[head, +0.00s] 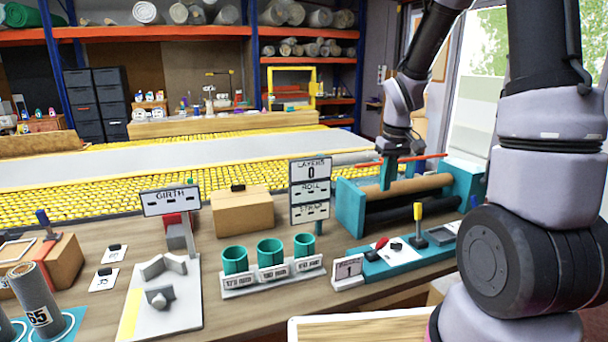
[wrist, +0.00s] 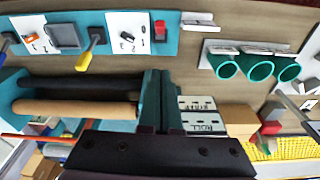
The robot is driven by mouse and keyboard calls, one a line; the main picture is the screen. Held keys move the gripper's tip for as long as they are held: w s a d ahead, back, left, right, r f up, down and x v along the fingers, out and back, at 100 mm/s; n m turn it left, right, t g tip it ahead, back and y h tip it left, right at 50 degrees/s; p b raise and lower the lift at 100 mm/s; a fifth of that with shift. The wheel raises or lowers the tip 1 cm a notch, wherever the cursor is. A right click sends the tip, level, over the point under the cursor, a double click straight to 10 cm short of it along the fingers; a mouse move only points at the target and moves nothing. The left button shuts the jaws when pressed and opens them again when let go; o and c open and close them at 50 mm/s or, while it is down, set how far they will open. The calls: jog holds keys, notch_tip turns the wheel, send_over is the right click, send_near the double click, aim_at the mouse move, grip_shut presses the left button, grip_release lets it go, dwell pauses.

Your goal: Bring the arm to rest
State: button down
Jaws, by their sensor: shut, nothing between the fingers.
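My gripper (head: 387,182) hangs from my arm, pointing down at the teal roller stand (head: 351,208) on the right of the bench. In the wrist view its two teal fingers (wrist: 157,75) lie together, with nothing seen between them. In the head view the fingers are in front of or above the tan roller (head: 405,187); I cannot tell whether they touch it. A black roller (head: 400,214) lies below the tan one. Both rollers show in the wrist view, to the left of the fingers.
A cardboard box (head: 242,212) and a GIRTH sign (head: 171,200) stand further left. Bare bench shows between them.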

jog(key=s+r+m+t, duration=0.2)
jog(key=s+r+m, duration=0.1)
jog(key=s+r, duration=0.6)
jog(key=s+a+r+m+t+y, duration=0.1)
jog(key=s+r+m+t, duration=0.2)
jog(key=s+r, duration=0.5)
notch_tip(320, 180, up, 5)
jog(key=shift+s+a+m+t+y, duration=0.3)
jog(key=shift+s, duration=0.05)
